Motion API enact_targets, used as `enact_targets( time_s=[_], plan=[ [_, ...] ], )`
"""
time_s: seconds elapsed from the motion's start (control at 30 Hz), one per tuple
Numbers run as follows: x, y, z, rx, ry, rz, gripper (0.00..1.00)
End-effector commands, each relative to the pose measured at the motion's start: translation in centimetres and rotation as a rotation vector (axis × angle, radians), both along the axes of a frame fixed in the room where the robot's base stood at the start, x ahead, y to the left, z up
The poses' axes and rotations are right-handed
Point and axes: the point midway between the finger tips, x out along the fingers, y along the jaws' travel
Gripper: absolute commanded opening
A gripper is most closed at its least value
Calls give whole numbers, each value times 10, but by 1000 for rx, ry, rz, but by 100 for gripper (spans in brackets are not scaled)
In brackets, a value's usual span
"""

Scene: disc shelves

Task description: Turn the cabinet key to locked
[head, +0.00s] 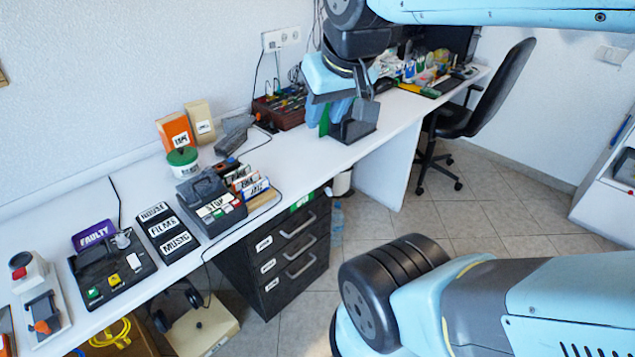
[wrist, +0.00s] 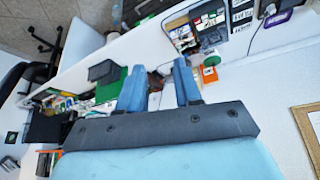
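The black drawer cabinet (head: 268,262) stands under the desk in the head view, with three handled drawers and white labels. A green label (head: 301,201) is at its upper edge. I cannot make out the key or its position; it is too small or hidden. My gripper (head: 338,110) is over the back part of the desk, pointing down, above and to the right of the cabinet. In the wrist view its two blue fingers (wrist: 160,82) are apart with nothing held between them. The cabinet is not clearly seen in the wrist view.
The white desk (head: 330,160) carries a dark open box (head: 356,129) beside my gripper, a tool crate (head: 280,108), a disc-label panel (head: 167,231) and a black switch panel (head: 112,272). An office chair (head: 487,92) stands at right. Floor before the cabinet is partly clear.

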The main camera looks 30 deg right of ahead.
Motion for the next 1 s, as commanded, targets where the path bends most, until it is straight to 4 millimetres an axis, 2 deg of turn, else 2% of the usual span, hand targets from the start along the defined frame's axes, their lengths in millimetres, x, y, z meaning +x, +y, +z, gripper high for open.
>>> enact_targets(
  time_s=[0.2, 0.27, 0.6, 1.0],
  plan=[
    [9, 1, -7, 33, 53, -24, 34],
    [15, 12, -13, 59, 91, -50, 34],
    [61, 17, -59, 287, 351, -193, 34],
    [118, 6, -117, 620, 598, -391, 34]
  ],
)
